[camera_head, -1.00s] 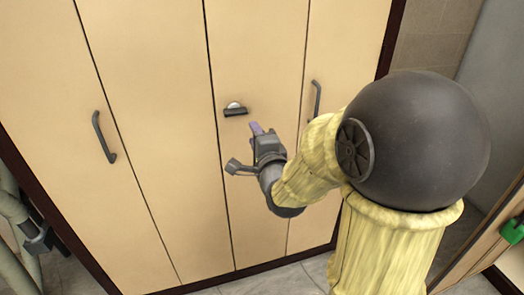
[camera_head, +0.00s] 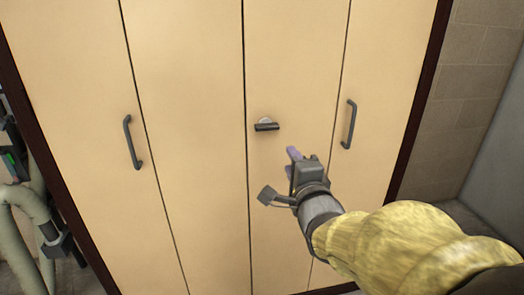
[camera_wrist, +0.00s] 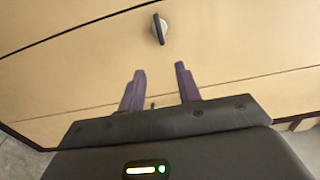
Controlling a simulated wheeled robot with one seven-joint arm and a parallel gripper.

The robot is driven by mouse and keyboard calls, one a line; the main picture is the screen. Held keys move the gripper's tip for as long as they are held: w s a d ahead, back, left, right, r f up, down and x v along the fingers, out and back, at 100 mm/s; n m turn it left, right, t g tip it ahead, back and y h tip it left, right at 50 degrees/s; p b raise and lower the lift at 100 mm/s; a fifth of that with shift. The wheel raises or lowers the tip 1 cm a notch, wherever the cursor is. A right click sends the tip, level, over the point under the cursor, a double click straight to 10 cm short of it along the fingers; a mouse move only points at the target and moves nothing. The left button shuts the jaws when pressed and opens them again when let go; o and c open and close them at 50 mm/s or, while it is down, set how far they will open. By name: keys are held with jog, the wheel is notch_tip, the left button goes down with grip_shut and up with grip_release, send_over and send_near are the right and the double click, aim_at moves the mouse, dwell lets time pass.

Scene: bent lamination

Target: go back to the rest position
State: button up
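My gripper (camera_head: 292,160) is in front of the tan cabinet doors (camera_head: 200,150), just below and right of a small dark latch handle (camera_head: 267,126) with a round light base. In the wrist view my gripper (camera_wrist: 160,85) shows two purple fingers held apart with nothing between them. The latch handle (camera_wrist: 159,28) shows beyond the fingertips, apart from them. In that view the handle stands nearly upright; in the head view it lies roughly level. The doors look closed.
Dark bar handles sit on the doors at left (camera_head: 132,142) and right (camera_head: 348,124). Pale pipes (camera_head: 30,205) stand left of the cabinet. A grey block wall (camera_head: 465,100) is at the right.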

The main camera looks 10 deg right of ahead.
jog(key=shift+s+d, duration=0.1)
notch_tip(320, 180, down, 15)
jog(key=s+n+g, duration=0.3)
jog(key=n+g, duration=0.5)
jog(key=s+a+f+n+g, duration=0.2)
jog(key=s+f+n+g, duration=0.6)
jog(key=s+f+n, duration=0.2)
notch_tip(320, 180, up, 29)
jog(key=p, duration=2.8)
jog(key=shift+w+r+t+p, duration=0.15)
jog(key=shift+w+t+p, duration=0.15)
jog(key=shift+p, duration=0.1)
jog(key=shift+d, duration=0.1)
